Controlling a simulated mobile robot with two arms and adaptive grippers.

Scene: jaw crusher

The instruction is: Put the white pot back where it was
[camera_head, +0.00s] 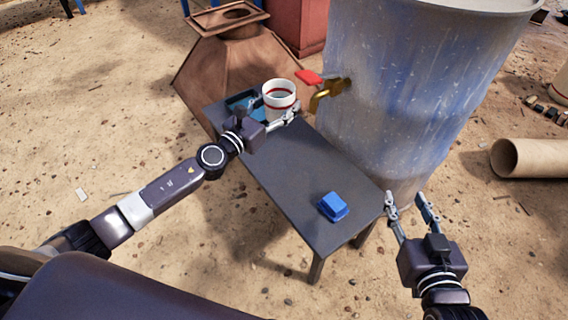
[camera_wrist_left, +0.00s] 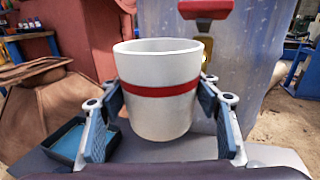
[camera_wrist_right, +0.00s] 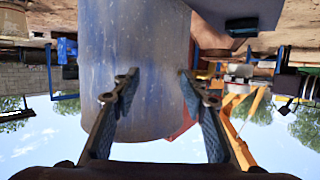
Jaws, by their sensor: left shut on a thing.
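The white pot (camera_head: 279,97) with a red band stands upright at the far end of the dark table (camera_head: 290,170), just left of the brass tap (camera_head: 328,92). My left gripper (camera_head: 275,111) is shut around its sides. In the left wrist view the pot (camera_wrist_left: 160,112) sits between the two finger pads, its open rim up. I cannot tell whether its base touches the table. My right gripper (camera_head: 406,198) is open and empty, off the near right corner of the table; its spread fingers also show in the right wrist view (camera_wrist_right: 155,85).
A blue shallow tray (camera_head: 240,103) lies at the table's far left corner. A blue block (camera_head: 332,206) lies near the near end. The large blue-white barrel (camera_head: 415,100), with a red tap handle (camera_head: 308,77), stands along the right side. The table's middle is clear.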

